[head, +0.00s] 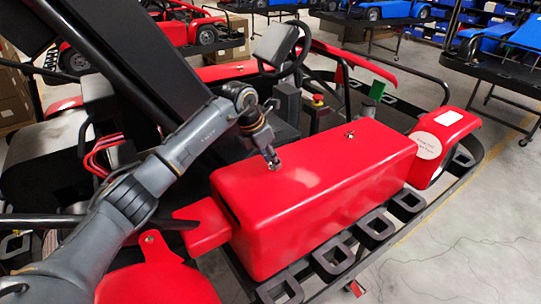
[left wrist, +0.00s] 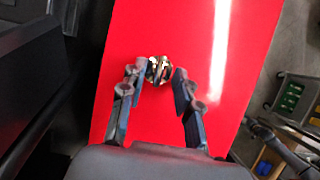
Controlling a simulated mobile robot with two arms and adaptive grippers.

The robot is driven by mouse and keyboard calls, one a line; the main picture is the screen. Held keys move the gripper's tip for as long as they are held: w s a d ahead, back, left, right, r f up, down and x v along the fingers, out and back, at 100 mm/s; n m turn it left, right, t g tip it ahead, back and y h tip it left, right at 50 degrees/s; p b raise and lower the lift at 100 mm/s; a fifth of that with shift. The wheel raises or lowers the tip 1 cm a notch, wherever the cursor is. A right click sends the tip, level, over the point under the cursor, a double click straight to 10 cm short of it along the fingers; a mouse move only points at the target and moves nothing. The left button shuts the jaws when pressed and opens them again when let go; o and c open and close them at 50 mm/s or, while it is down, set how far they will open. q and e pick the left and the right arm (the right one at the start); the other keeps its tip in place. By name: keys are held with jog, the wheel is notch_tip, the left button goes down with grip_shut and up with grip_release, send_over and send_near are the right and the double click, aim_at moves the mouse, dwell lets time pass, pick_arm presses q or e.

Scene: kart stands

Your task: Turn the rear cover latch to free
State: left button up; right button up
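A long red cover (head: 320,190) lies along the kart's side. A small metallic latch (head: 274,165) sits on its top at the left end, just below my left gripper (head: 268,150). A second small latch (head: 349,134) is on the top farther right. In the left wrist view, the metallic latch (left wrist: 159,69) shows on the red cover (left wrist: 190,30) between the two fingertips of my left gripper (left wrist: 160,73). The fingers are apart, with gaps on both sides of the latch. The latch's exact turn angle is hard to tell. My right gripper is in neither view.
A steering wheel (head: 283,48) and a red-topped button (head: 317,100) stand behind the cover. A red fender with a round white label (head: 425,145) is at the right end. Black rail brackets (head: 375,228) run along the cover's front side. Open floor lies at the right.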

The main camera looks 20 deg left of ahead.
pick_arm(q)
jog(key=shift+c, duration=0.4)
grip_shut()
